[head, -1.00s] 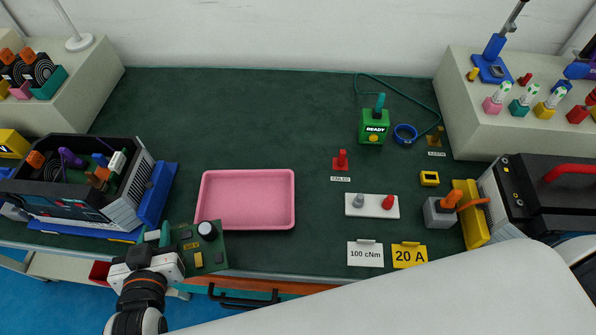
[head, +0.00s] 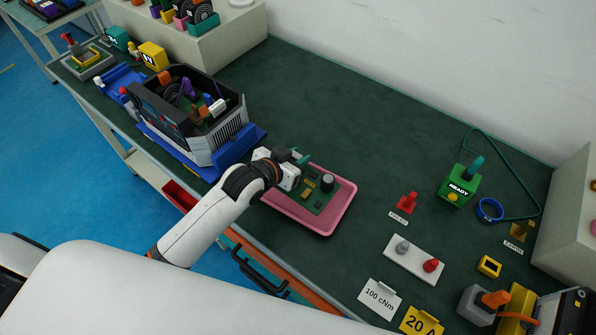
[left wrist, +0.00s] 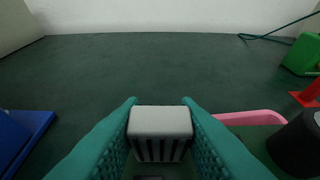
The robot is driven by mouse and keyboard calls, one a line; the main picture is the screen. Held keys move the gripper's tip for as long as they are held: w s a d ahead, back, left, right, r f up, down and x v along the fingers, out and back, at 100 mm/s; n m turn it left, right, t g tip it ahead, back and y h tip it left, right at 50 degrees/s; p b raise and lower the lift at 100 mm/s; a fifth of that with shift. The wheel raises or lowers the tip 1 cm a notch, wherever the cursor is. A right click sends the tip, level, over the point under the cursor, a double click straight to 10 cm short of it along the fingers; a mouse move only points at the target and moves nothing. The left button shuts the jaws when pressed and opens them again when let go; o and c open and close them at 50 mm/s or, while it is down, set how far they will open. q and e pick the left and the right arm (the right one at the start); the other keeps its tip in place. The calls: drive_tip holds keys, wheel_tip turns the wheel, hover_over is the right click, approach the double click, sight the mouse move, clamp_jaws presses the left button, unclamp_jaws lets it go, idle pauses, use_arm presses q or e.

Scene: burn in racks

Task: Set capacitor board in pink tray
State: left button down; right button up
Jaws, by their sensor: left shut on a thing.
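The capacitor board (head: 315,197) is a green circuit board with a black round capacitor and small parts on it. My left gripper (head: 296,162) is shut on it at its far left side. In the left wrist view, the teal fingers (left wrist: 160,135) close around a pale finned block, and the black capacitor (left wrist: 298,142) shows at the right. The board is over the pink tray (head: 338,218), within its outline in the head view. I cannot tell whether it touches the tray floor. My right gripper is not in view.
An open dark case (head: 190,115) with loose parts stands left of the tray, with a blue part (head: 238,148) beside it. A red part (head: 407,202) and a white plate with knobs (head: 413,259) lie to the right. The green mat behind the tray is clear.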

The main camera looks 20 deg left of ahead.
use_arm(q)
drive_tip(key=shift+f, duration=2.25)
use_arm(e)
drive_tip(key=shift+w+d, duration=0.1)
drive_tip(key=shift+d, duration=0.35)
use_arm(q)
drive_tip(key=shift+f, duration=0.15)
drive_tip(key=c, duration=1.1)
unclamp_jaws()
drive_tip(key=shift+s+r, duration=0.15)
drive_tip(key=shift+r, duration=0.05)
drive_tip(key=v, duration=1.1)
drive_tip(key=shift+s+a+r, duration=0.15)
drive_tip(key=shift+s, duration=0.15)
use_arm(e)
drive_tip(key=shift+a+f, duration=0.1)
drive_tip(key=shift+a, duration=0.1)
